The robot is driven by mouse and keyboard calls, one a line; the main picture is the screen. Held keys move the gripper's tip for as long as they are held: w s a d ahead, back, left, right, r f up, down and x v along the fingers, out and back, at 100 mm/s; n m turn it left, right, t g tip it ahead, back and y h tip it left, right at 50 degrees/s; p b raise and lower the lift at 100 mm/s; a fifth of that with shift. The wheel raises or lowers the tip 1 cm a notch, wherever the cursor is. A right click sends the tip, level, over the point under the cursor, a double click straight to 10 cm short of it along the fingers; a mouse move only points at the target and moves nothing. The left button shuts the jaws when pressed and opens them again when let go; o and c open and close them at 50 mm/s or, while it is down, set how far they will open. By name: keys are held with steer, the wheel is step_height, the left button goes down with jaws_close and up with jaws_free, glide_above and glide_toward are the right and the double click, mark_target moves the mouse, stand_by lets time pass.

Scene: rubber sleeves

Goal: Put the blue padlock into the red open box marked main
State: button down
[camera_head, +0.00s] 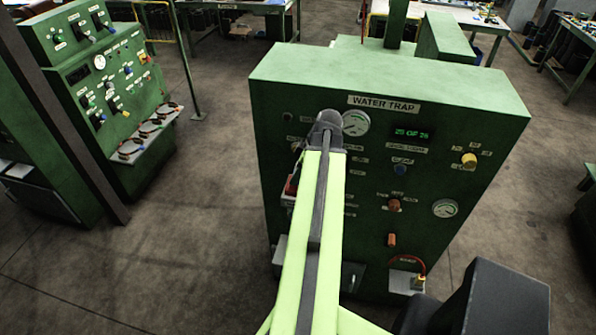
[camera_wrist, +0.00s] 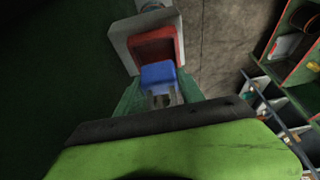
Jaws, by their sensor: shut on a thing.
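In the wrist view, the blue padlock (camera_wrist: 158,73) is held between the fingers of my gripper (camera_wrist: 160,88), with its pale metal shackle toward my wrist. The red open box (camera_wrist: 152,44) is just beyond the padlock, set on a pale grey holder. The padlock overlaps the near edge of the box in the picture; I cannot tell whether it is inside it or how high above it. In the head view, a small red part (camera_head: 291,185) shows at the left of the panel; my arm hides the gripper and padlock there. The marking on the box is not readable.
The green WATER TRAP panel (camera_head: 385,104) carries gauges, knobs and labels close to my arm. A small ledge (camera_head: 404,286) with a red cable is at its lower right. A second green console (camera_head: 95,70) stands at the left, with open floor (camera_head: 215,180) between.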

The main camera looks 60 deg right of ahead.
steer(key=shift+f+b, duration=1.2)
steer(key=shift+f, duration=0.2)
steer(key=shift+s+a+f+b, duration=0.25)
steer(key=shift+s+f+b, duration=0.15)
steer(key=shift+b, duration=0.15)
steer(key=c, duration=1)
jaws_free()
steer(key=shift+a, duration=0.1)
steer(key=shift+o, duration=1.7)
steer(key=shift+s, duration=0.1)
steer(key=r+p, duration=0.2)
steer(key=d+r+p, duration=0.1)
steer(key=r+p, duration=0.1)
steer(key=shift+s+r+p, duration=0.1)
steer(key=shift+s+p, duration=0.1)
steer(key=shift+p, duration=0.2)
steer(key=p+v, duration=1.2)
steer(key=v, duration=0.2)
steer(key=shift+s, duration=0.25)
steer(key=shift+a, duration=0.15)
